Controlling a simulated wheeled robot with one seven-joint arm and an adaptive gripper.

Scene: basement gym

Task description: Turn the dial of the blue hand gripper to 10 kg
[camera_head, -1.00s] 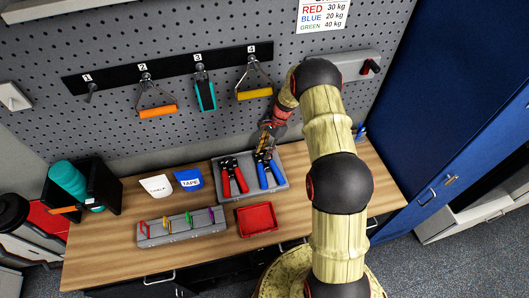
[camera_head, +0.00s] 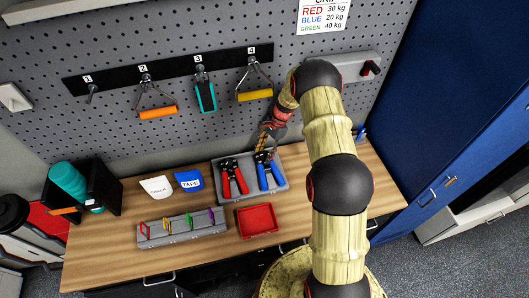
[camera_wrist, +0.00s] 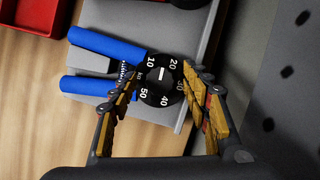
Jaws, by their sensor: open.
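The blue hand gripper (camera_head: 269,178) lies in the grey tray (camera_head: 221,190) on the workbench, beside the red hand gripper (camera_head: 233,177). In the wrist view, its blue handles (camera_wrist: 105,47) point left. Its round black dial (camera_wrist: 160,84) faces the camera and bears white numbers 10, 20, 30, 40 and 50. A short white mark on the dial points up, between 10 and 20. My gripper (camera_wrist: 158,82) is open, with one yellow-padded finger on each side of the dial. I cannot tell whether either finger touches it. In the head view the dial is hard to make out.
A red tray (camera_head: 257,220) and a grey rack of coloured clips (camera_head: 182,228) stand in front. White and blue pouches (camera_head: 188,180) lie to the left. A sign (camera_head: 323,14) lists RED 30, BLUE 20, GREEN 40 kg.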

